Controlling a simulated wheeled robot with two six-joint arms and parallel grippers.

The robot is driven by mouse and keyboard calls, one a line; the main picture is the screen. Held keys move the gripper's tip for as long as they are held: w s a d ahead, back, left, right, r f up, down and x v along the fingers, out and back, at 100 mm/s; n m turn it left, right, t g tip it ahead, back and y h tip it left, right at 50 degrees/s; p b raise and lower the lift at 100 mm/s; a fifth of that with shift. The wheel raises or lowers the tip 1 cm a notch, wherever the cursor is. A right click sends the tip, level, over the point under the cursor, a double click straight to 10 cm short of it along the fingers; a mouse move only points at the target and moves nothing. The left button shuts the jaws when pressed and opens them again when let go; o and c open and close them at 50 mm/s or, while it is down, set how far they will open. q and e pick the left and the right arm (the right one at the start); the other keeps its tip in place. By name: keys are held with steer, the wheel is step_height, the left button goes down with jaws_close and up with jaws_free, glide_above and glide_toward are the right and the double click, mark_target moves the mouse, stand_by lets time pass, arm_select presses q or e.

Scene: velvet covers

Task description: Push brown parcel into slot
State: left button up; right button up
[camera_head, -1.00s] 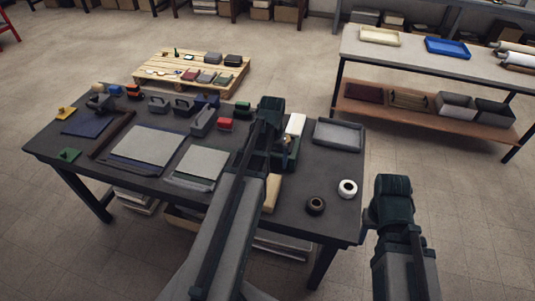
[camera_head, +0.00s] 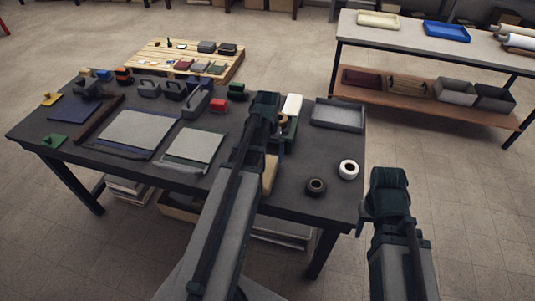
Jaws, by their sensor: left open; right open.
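I cannot make out a brown parcel or a slot for certain. A tan block (camera_head: 269,176) lies on the dark worktable, partly hidden behind my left arm; I cannot tell whether it is the parcel. My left gripper (camera_head: 268,108) is open above the table's right half, with its fingertips mostly hidden by its own body. Nothing clearly shows between its fingers. My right gripper (camera_head: 388,188) is open and apart from everything, just off the table's right edge over the floor.
The worktable (camera_head: 240,190) carries two pale boards (camera_head: 140,130) (camera_head: 194,145), a grey tray (camera_head: 338,115), a black roll (camera_head: 316,186), a white roll (camera_head: 348,169) and a red block (camera_head: 218,106). A pallet (camera_head: 155,55) stands behind; a shelved bench (camera_head: 440,55) stands at right.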

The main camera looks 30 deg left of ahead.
mark_target(270, 156)
arm_select(q)
step_height(270, 156, down, 6)
steer(key=b, duration=0.4)
steer(key=shift+r+b, duration=0.1)
steer(key=shift+b, duration=0.3)
steer(key=c, duration=1.5)
steer(key=shift+w, duration=0.1)
steer(key=shift+w+a, duration=0.2)
steer(key=shift+w, duration=0.5)
steer(key=shift+w+a, duration=0.15)
steer(key=shift+w, duration=0.5)
steer(key=shift+w, duration=0.15)
